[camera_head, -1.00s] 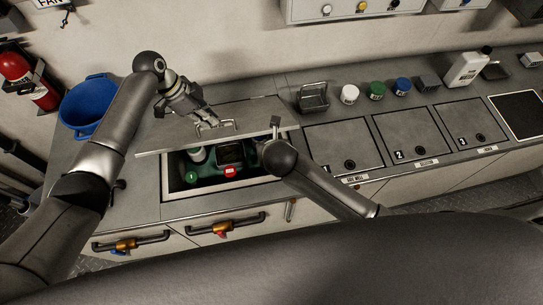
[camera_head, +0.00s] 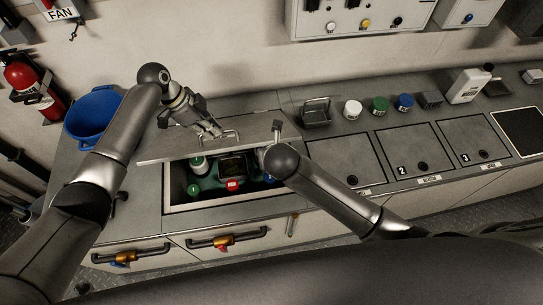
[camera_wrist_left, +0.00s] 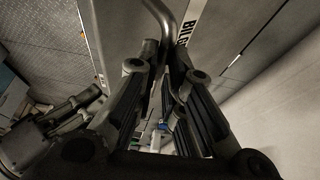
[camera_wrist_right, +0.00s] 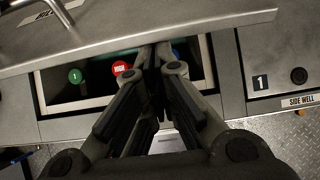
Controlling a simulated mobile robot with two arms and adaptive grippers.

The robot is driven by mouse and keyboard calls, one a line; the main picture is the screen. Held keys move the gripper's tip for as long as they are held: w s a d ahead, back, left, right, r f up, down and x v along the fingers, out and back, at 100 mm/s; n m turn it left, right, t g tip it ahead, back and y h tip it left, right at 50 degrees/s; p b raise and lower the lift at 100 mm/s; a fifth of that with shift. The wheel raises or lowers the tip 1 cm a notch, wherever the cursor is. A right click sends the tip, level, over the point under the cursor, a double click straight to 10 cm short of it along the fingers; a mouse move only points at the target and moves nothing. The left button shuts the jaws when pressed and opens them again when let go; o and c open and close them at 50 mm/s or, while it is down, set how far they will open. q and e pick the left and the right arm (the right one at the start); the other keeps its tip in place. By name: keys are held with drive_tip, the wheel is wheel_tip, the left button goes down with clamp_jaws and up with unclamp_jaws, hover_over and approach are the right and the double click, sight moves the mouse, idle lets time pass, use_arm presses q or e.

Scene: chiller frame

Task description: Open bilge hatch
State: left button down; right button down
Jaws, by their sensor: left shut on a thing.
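The bilge hatch lid (camera_head: 170,147) is a grey metal panel, raised and tilted above a rectangular opening (camera_head: 180,207) in the counter. My left gripper (camera_head: 215,132) is shut on the metal bar handle (camera_head: 232,133) on the lid's upper face. The left wrist view shows the bent handle (camera_wrist_left: 160,14) between the fingertips, beside a partly visible "BIL…" label (camera_wrist_left: 189,22). My right gripper (camera_wrist_right: 161,60) is shut at the lid's front edge, over the opening. I cannot tell whether it touches the lid. In the head view my right arm hides most of it.
Inside the opening are a green unit, a red cap (camera_head: 232,184) and a green cap (camera_head: 193,189). Closed numbered hatches (camera_head: 412,151) lie to the right, with jars and a jug (camera_head: 468,84) behind them. A blue bucket (camera_head: 92,118) stands at left.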

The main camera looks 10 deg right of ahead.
use_arm(q)
drive_tip(key=c, duration=1.9)
unclamp_jaws()
drive_tip(key=shift+s+a+f, duration=0.15)
drive_tip(key=shift+s+f, duration=0.2)
drive_tip(key=shift+f, duration=0.35)
drive_tip(key=o, duration=0.4)
drive_tip(key=shift+w+f, duration=0.1)
drive_tip(key=shift+w, duration=0.1)
use_arm(e)
drive_tip(key=shift+w+r, duration=0.35)
drive_tip(key=shift+w, duration=0.3)
drive_tip(key=shift+f, duration=0.1)
